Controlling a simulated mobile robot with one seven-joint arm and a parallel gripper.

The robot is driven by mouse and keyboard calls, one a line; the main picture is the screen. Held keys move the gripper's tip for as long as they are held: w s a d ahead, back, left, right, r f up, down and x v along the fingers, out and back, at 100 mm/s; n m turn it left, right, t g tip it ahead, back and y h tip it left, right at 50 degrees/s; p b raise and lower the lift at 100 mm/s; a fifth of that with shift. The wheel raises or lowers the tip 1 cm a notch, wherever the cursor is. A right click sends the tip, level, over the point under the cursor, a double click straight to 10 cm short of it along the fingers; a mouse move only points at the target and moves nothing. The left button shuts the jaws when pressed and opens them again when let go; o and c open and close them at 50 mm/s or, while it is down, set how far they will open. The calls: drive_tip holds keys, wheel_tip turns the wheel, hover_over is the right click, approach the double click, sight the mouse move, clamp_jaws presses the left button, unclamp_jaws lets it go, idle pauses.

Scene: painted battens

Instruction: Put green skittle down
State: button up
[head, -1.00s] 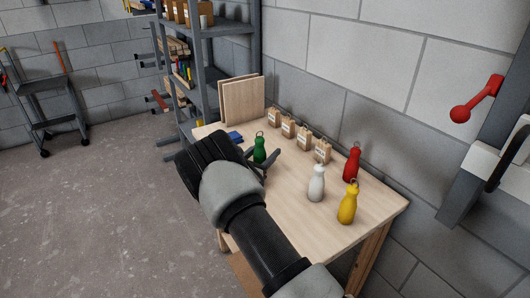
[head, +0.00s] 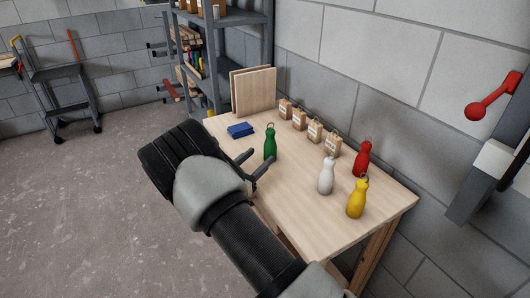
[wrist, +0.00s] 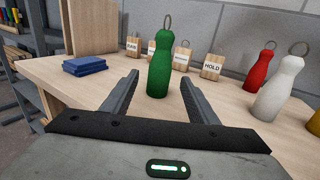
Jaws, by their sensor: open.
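The green skittle (head: 270,144) stands upright on the wooden table (head: 300,205), with a wire ring at its top. In the wrist view the green skittle (wrist: 160,66) stands just beyond the fingertips, in line with the gap between them. My gripper (head: 258,166) is open and empty, low at the table's left edge; its two fingers (wrist: 155,92) are spread apart in the wrist view. The skittle's base shows clear on the tabletop.
A white skittle (head: 326,177), a yellow skittle (head: 357,199) and a red skittle (head: 362,159) stand to the right. Several tagged wooden blocks (head: 314,130) line the wall side. A blue stack (head: 240,130) and upright boards (head: 254,92) are at the far end.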

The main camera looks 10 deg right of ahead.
drive_tip(key=shift+s+r, duration=0.15)
drive_tip(key=shift+s, duration=0.1)
drive_tip(key=s+d+r+m+g, duration=1.1)
drive_tip(key=s+d+r+m, duration=0.2)
drive_tip(key=s+d+m, duration=0.25)
drive_tip(key=s+a+r+m+t+y, duration=0.1)
drive_tip(key=s+a+r+m+y, duration=0.1)
drive_tip(key=s+m+y, duration=0.2)
drive_tip(key=s+a+r+m+t+y, duration=0.1)
drive_tip(key=s+a+r+m+y, duration=0.2)
drive_tip(key=s, duration=0.8)
drive_tip(key=s+a+r+m+y, duration=0.3)
drive_tip(key=s+m+y, duration=0.1)
drive_tip(key=s, duration=0.4)
drive_tip(key=shift+a+m+t+y, duration=0.3)
drive_tip(key=shift+m+t, duration=0.1)
drive_tip(key=shift+m, duration=0.35)
wheel_tip(320, 180, up, 10)
drive_tip(key=p, duration=1)
drive_tip(key=shift+r, duration=0.1)
